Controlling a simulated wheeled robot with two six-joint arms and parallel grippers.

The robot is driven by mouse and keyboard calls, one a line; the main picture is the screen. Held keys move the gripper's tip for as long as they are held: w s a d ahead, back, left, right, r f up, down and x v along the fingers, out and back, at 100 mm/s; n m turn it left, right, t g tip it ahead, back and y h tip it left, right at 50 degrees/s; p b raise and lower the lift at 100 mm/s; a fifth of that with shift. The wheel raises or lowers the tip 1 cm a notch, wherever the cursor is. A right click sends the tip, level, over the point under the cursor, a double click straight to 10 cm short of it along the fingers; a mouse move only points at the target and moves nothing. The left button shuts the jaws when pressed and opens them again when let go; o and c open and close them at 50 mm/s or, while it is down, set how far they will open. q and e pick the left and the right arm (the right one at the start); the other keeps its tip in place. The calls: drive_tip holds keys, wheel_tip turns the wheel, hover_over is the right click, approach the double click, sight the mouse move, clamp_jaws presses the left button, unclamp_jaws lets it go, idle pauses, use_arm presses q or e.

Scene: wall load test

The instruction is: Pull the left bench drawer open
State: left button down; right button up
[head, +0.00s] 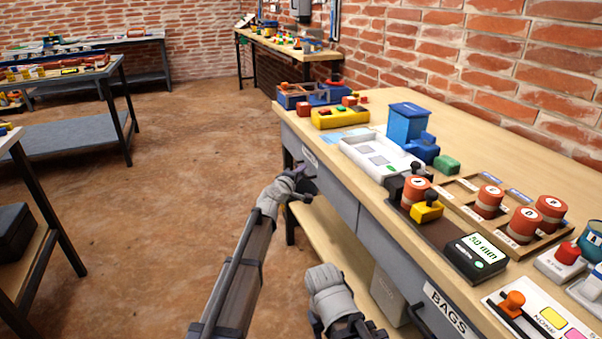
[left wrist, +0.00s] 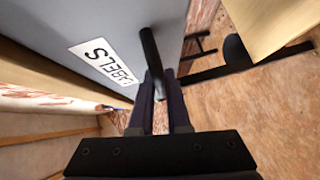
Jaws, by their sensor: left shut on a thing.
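The left bench drawer has a grey front (head: 335,188) with a white LABELS plate, under the wooden bench top. In the left wrist view, the drawer front (left wrist: 150,20) fills the upper left, with the LABELS plate (left wrist: 105,62) beside a dark bar handle (left wrist: 151,58). My left gripper (head: 303,186) is at this handle in the head view. In the left wrist view, its dark fingers (left wrist: 161,98) are shut around the handle's near end. The drawer front looks about flush with the bench; no gap shows. My right arm shows low in the head view, but its fingers do not.
The bench top holds a white tray (head: 378,158), a blue bin (head: 407,123), orange weights (head: 490,201) and a black gauge (head: 475,258). A BAGS drawer (head: 445,308) is nearer. A lower shelf (head: 330,240) runs beneath. The floor (head: 190,150) left of the bench is clear.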

idle(0.7)
use_arm(q)
drive_tip(key=s+a, duration=0.5)
drive_tip(key=a, duration=0.7)
drive_tip(key=s+a, duration=0.5)
drive_tip(key=a, duration=0.8)
drive_tip(key=s+a, duration=0.5)
drive_tip(key=a, duration=0.7)
drive_tip(key=shift+s+a, duration=0.25)
drive_tip(key=shift+s, duration=0.15)
drive_tip(key=c, duration=0.9)
unclamp_jaws()
drive_tip(key=p+v, duration=0.1)
drive_tip(key=v, duration=0.6)
drive_tip(key=shift+s+a, duration=0.15)
drive_tip(key=shift+s, duration=0.15)
